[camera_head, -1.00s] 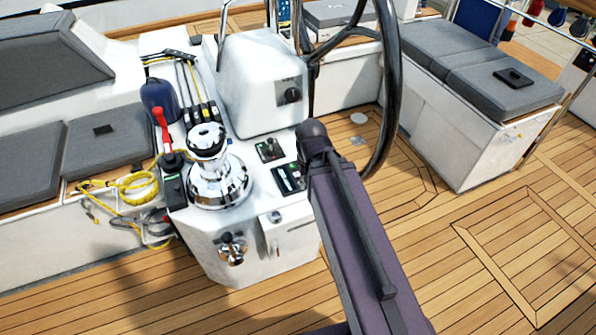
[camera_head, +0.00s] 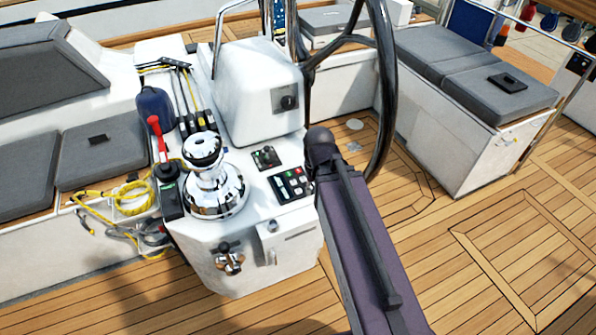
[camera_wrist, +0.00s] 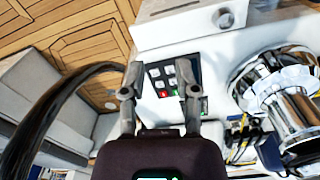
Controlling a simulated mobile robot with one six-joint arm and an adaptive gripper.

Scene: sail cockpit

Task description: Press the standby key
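The keypad (camera_head: 292,184) is a small dark panel with several light keys plus a red and a green one, set on top of the white console. In the wrist view the keypad (camera_wrist: 161,80) lies ahead, between my fingers, with its red key (camera_wrist: 164,94) showing. Labels are too small to read, so I cannot tell which key is standby. My gripper (camera_wrist: 160,67) is open and empty, its two fingers apart on either side of the keypad in the picture. I see no clear contact. In the head view my arm hides the gripper.
A chrome winch (camera_head: 216,186) stands left of the keypad, and a small control panel (camera_head: 266,158) sits just behind it. The black steering wheel (camera_head: 387,90) rises close to my arm. A white pod (camera_head: 256,85) stands behind. Teak floor (camera_head: 440,260) is clear on the right.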

